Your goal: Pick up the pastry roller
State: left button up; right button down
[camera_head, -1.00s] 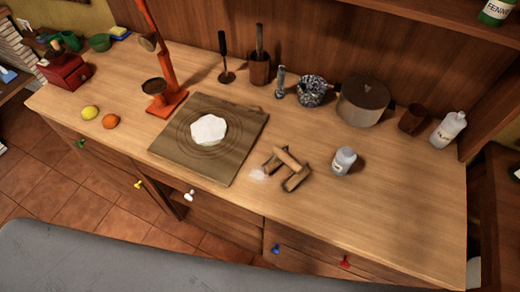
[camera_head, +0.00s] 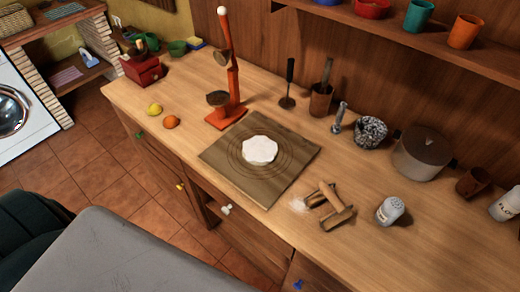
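The pastry roller (camera_head: 335,196) seems to be the wooden piece resting across a small wooden stand (camera_head: 340,217) on the counter, right of the wooden board (camera_head: 219,154). A flattened white piece of dough (camera_head: 260,150) lies on that board. Neither of my grippers is in view, and nothing touches the roller.
A shaker (camera_head: 389,211) stands right of the stand, with a lidded pot (camera_head: 422,153) behind. An orange-red upright device (camera_head: 232,75) stands behind the board. A lemon (camera_head: 154,109) and an orange (camera_head: 171,122) lie left. The counter's front strip (camera_head: 330,255) is clear.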

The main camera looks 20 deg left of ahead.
aim_at(333, 199)
jog(key=k+l+z, duration=0.1)
jog(key=k+l, duration=0.75)
jog(key=l, duration=0.25)
jog(key=z, duration=0.05)
